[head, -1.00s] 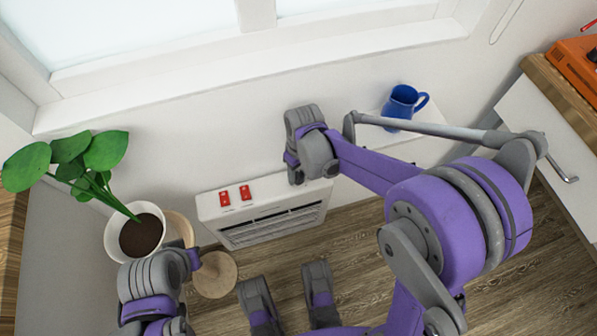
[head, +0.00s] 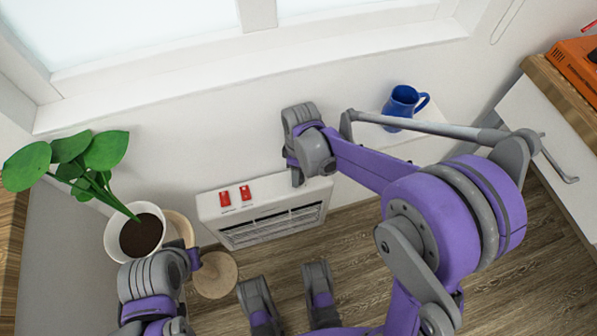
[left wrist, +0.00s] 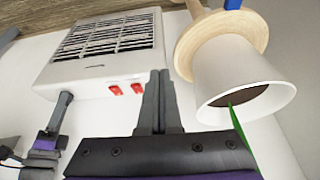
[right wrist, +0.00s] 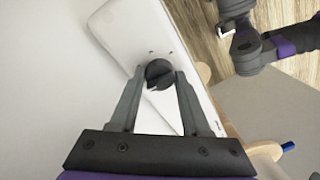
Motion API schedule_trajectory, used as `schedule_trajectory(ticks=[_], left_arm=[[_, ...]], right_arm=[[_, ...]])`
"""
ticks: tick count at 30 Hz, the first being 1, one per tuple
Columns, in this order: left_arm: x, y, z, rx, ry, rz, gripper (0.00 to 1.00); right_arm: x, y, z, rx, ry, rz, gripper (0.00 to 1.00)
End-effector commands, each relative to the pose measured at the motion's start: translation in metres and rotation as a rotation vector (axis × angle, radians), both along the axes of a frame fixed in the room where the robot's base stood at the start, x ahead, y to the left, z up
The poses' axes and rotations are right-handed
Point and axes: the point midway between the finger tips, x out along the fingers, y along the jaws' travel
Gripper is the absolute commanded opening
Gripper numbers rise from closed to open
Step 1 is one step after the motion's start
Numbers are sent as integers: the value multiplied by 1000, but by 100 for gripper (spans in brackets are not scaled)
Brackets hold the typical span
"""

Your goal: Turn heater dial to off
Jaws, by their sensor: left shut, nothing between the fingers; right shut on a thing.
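The heater (head: 208,207) is a white box against the wall under the window, with a dark grille and two red switches (head: 245,192). Its dark round dial (right wrist: 158,72) with a pale mark shows in the right wrist view. My right gripper (right wrist: 160,80) has one finger on each side of the dial and is shut on it. In the head view, my right gripper (head: 298,178) is at the heater's right end and the dial is hidden. My left gripper (left wrist: 158,100) is shut and empty, in front of the heater's switch side in the left wrist view.
A white pot (head: 119,243) with a leafy plant (head: 102,152) stands on a round wooden stand (head: 214,274) left of the heater. A blue mug (head: 401,104) rests on a white surface at the right. A white cabinet with a wooden top (head: 562,94) stands far right.

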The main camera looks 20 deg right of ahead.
Motion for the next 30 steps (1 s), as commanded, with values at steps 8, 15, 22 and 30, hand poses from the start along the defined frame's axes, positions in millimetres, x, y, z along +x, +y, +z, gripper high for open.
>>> schedule_trajectory(ticks=[8,15,22,30], left_arm=[[0,0,0,0,0,0,0],[0,0,0,0,0,0,0],[0,0,0,0,0,0,0],[-1,0,9,0,-3,0,0]], right_arm=[[1,0,1,-1,-2,2,0],[1,0,0,-1,-2,1,74],[0,0,0,-1,-1,1,76],[1,-1,24,-1,-1,1,76]])
